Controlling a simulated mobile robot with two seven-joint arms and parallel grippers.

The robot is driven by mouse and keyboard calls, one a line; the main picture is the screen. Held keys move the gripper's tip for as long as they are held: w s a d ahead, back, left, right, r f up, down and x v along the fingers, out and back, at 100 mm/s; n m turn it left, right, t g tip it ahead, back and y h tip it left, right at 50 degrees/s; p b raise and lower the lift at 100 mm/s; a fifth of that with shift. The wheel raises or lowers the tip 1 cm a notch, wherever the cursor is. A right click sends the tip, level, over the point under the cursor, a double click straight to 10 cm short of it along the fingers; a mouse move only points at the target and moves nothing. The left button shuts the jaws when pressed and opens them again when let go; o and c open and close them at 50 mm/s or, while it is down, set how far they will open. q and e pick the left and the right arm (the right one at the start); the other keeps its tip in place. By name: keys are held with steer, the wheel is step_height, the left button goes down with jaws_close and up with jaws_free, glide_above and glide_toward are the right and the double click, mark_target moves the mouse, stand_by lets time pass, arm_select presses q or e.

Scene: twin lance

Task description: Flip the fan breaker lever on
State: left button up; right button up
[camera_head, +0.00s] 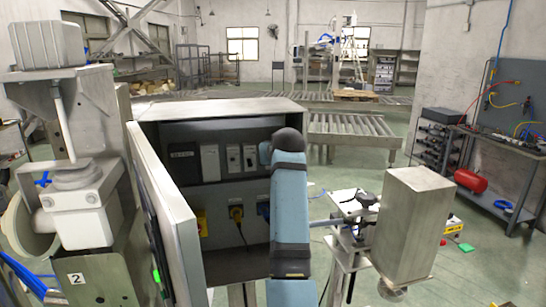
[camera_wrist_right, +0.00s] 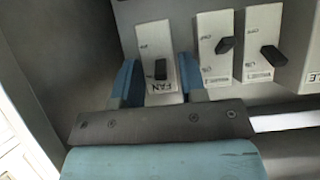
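The fan breaker (camera_wrist_right: 157,45) is a white module in the right wrist view, with its FAN label upside down. Its small black lever (camera_wrist_right: 160,69) sits near the label end. My right gripper (camera_wrist_right: 157,75) is open, with one blue finger on each side of this breaker; I cannot tell whether they touch it. In the head view, the open grey cabinet (camera_head: 222,107) holds a row of white breakers (camera_head: 233,158). My left gripper is not in view.
Two neighbouring breakers (camera_wrist_right: 218,48) with black levers stand close to the right in the wrist view. The cabinet door (camera_head: 165,215) is swung open at left. Yellow (camera_head: 202,223) and black plugs (camera_head: 237,213) sit below the breakers.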

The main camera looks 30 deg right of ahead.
steer(key=b+v, duration=0.3)
steer(key=v, duration=1.1)
steer(key=shift+f, duration=0.1)
